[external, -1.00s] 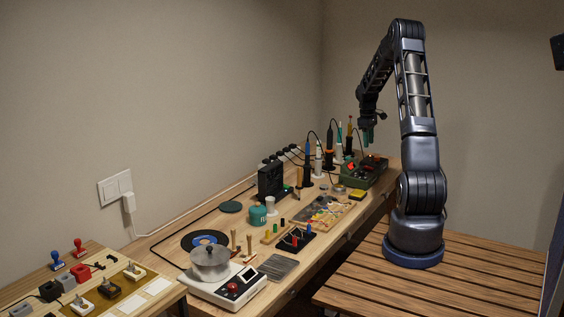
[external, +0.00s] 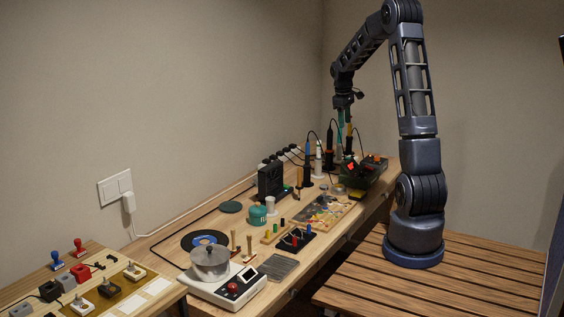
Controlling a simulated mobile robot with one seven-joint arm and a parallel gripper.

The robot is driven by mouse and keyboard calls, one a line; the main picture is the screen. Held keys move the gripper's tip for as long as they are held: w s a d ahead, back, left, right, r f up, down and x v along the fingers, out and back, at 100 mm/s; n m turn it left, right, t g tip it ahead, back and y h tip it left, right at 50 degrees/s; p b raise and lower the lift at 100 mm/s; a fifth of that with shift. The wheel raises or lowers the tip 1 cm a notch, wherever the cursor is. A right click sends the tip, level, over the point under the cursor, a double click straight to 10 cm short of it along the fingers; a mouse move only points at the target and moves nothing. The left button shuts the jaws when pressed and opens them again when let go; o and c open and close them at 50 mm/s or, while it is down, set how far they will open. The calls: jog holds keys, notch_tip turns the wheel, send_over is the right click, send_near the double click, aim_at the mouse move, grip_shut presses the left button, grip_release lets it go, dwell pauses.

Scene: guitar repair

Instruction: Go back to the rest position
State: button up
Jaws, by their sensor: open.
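My gripper (external: 345,119) hangs from the raised arm over the back part of the wooden workbench (external: 262,287), pointing down. Its fingers are small here and overlap the upright tools behind them, but they look apart, with nothing seen between them. A dark green box (external: 372,172) with red and dark parts on it stands below and to the right of my gripper. My gripper is above these things and apart from the bench top.
Soldering irons in stands (external: 318,160) and a black fan unit (external: 271,180) line the back. A silver pot (external: 210,262) sits on a white scale (external: 222,290) in front. A circuit board (external: 322,212) lies mid-bench. Free room is above the bench.

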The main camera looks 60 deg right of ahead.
jog(key=s+a+r+t, duration=0.1)
jog(key=a+r, duration=0.4)
jog(key=a, duration=0.4)
jog(key=s+a+r, duration=0.2)
jog(key=a+r, duration=0.2)
jog(key=a, duration=0.5)
jog(key=s+a+r+t, duration=0.1)
jog(key=a+r, duration=0.4)
jog(key=a, duration=0.4)
jog(key=s+a+t+y, duration=0.1)
jog(key=s+a+t, duration=0.2)
jog(key=s+a, duration=1.6)
jog(key=shift+a+r, duration=0.25)
jog(key=shift+r, duration=0.1)
jog(key=shift+o, duration=0.5)
